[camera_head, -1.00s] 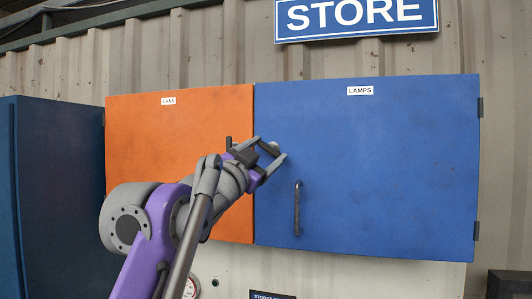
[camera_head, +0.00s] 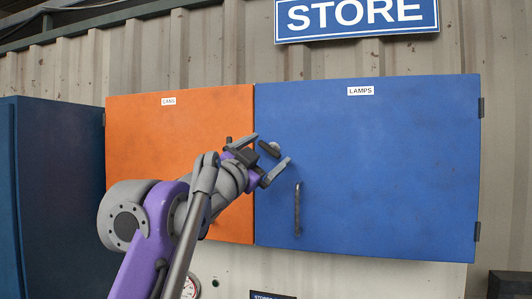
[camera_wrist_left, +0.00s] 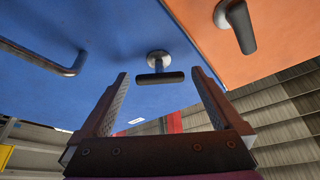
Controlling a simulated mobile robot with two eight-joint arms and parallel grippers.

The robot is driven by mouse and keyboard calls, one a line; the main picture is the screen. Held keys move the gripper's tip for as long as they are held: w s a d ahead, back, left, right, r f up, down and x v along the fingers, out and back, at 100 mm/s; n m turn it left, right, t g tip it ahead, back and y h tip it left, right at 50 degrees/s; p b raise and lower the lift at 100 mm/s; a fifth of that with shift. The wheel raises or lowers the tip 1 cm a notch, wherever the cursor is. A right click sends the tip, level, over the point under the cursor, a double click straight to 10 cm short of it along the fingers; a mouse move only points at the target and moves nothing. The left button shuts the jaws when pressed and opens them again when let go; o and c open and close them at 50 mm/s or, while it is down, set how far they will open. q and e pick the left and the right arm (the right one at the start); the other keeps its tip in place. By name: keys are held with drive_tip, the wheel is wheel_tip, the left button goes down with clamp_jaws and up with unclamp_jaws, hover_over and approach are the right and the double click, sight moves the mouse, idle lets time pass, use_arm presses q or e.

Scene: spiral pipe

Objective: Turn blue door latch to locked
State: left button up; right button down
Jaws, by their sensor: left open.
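The blue door (camera_head: 375,170), labelled LAMPS, is closed. Its dark latch (camera_head: 270,149) sits near the door's left edge. In the left wrist view the latch (camera_wrist_left: 160,74) is a short dark bar on a round grey base. My left gripper (camera_head: 272,150) is open in front of it, and it also shows in the left wrist view (camera_wrist_left: 160,82). The bar lies crosswise between the two fingertips, with a gap on each side; no grip on it shows. My right gripper is not in view.
A closed orange door (camera_head: 180,135) adjoins on the left, with its own latch (camera_wrist_left: 238,22) close to my gripper. A curved handle (camera_head: 297,208) sticks out of the blue door below and right of the latch. A dark blue cabinet (camera_head: 60,190) stands at far left.

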use_arm(q)
drive_tip(key=shift+s+a+f, duration=0.25)
drive_tip(key=shift+s+f, duration=0.1)
drive_tip(key=b+v, duration=0.3)
drive_tip(key=v, duration=0.6)
drive_tip(key=shift+s, duration=0.4)
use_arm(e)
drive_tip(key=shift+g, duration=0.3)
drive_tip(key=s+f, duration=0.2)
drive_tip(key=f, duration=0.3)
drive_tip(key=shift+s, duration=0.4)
use_arm(q)
drive_tip(key=shift+a, duration=0.1)
